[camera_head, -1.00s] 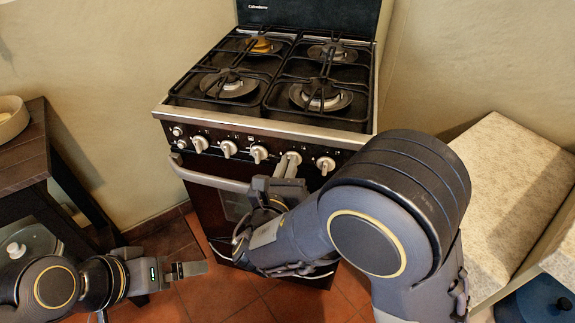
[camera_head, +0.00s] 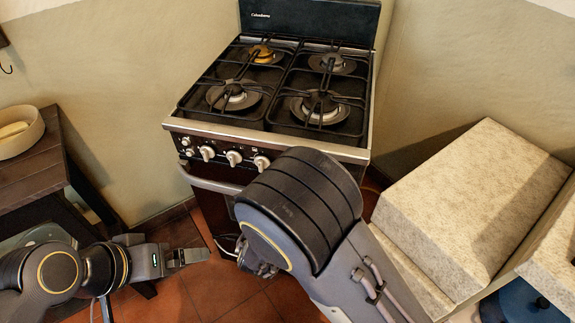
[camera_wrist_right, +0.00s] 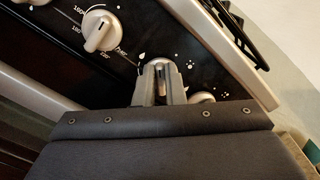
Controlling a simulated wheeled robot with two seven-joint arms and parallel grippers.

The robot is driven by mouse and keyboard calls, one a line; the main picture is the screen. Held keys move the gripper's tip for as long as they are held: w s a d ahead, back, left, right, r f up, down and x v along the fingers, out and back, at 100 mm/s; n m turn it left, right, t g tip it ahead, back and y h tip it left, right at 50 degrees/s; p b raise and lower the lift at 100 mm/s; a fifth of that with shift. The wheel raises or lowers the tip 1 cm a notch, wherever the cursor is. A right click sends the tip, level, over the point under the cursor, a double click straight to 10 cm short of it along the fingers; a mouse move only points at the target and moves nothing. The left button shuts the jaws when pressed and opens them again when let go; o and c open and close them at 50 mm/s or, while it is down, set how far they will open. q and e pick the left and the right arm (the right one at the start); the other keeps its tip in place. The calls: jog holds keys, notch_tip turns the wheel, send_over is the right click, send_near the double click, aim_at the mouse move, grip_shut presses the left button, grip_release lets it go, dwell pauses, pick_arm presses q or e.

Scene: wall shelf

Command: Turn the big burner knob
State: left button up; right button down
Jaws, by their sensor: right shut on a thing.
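The stove's front panel carries a row of white knobs, with three larger ones (camera_head: 234,158) visible in the head view and the right part of the row hidden behind my right arm. In the right wrist view my right gripper (camera_wrist_right: 161,84) is shut on a knob (camera_wrist_right: 158,66) with flame marks around it. A dial knob (camera_wrist_right: 101,32) with numbers sits to its left, and another knob (camera_wrist_right: 203,97) is partly hidden to its right. I cannot tell from labels which is the big burner knob. My left gripper (camera_head: 196,256) is low, away from the stove; its finger gap is unclear.
The oven handle (camera_head: 210,182) runs below the knobs. Black grates (camera_head: 275,90) cover the burners on top. A pale stone-like block (camera_head: 475,190) stands to the right. A dark wooden table (camera_head: 38,160) with a bowl (camera_head: 18,132) is on the left.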

pick_arm(q)
notch_tip(320, 180, up, 8)
jog(key=p, duration=0.6)
jog(key=shift+f, duration=0.25)
pick_arm(e)
jog(key=shift+a+f+n, duration=0.1)
jog(key=shift+f+n, duration=0.05)
jog(key=shift+n, duration=1.65)
jog(key=shift+a+f+n, duration=0.1)
jog(key=shift+n, duration=1.7)
pick_arm(q)
jog(key=shift+p, duration=0.3)
pick_arm(e)
jog(key=shift+f, duration=0.1)
jog(key=c, duration=1.5)
grip_release()
pick_arm(q)
jog(key=shift+f+b, duration=0.3)
jog(key=shift+b, duration=0.05)
pick_arm(e)
jog(key=v, duration=0.7)
jog(key=shift+s, duration=0.4)
jog(key=shift+a, duration=0.1)
pick_arm(q)
grip_shut()
